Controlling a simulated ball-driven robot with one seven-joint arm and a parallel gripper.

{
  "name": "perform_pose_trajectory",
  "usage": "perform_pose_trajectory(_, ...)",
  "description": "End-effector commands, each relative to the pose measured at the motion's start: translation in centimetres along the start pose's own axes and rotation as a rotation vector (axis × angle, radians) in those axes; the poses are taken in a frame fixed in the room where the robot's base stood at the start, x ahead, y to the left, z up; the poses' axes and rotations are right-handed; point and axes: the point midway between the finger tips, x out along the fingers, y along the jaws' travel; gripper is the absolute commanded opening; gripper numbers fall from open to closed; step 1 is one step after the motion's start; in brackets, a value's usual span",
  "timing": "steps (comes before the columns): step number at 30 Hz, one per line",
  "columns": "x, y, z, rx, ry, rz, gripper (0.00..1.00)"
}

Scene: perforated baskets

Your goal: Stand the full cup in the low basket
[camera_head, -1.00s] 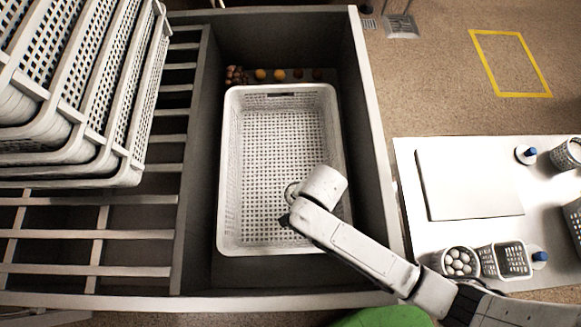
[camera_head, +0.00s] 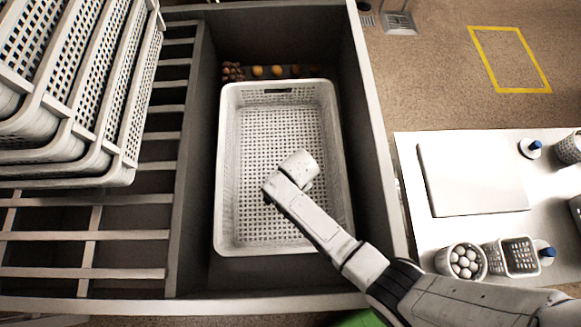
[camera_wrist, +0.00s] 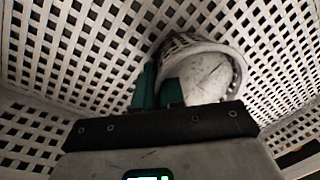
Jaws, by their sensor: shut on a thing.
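The low basket (camera_head: 228,180) is a white perforated tub standing in the dark bay, seen from above in the head view. My gripper (camera_wrist: 158,82) has green fingers and is shut on a pale cup (camera_wrist: 212,68) with a round rim. The cup is inside the basket, with the perforated floor and walls around it in the wrist view. In the head view my wrist hides the cup. I cannot tell what the cup holds or whether it touches the floor.
Tall stacked perforated baskets (camera_head: 75,90) stand at the left on slats. Several small round fruits (camera_head: 258,71) lie behind the low basket. The white table (camera_head: 405,165) at right bears a cup of white balls (camera_head: 463,262), a dark-meshed basket (camera_head: 520,255) and a flat board (camera_head: 470,178).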

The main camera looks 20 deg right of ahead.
Motion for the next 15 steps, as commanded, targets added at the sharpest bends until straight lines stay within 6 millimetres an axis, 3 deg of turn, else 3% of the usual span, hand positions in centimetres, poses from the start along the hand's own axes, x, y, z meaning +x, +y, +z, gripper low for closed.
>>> perform_pose_trajectory(11,0.39,0.01,-0.03,0.001,0.000,-0.001,0.00)
perform_pose_trajectory(12,0.26,-0.01,-0.02,0.000,0.000,-0.002,0.12)
perform_pose_trajectory(15,0.25,-0.01,-0.01,0.000,0.000,-0.002,0.22)
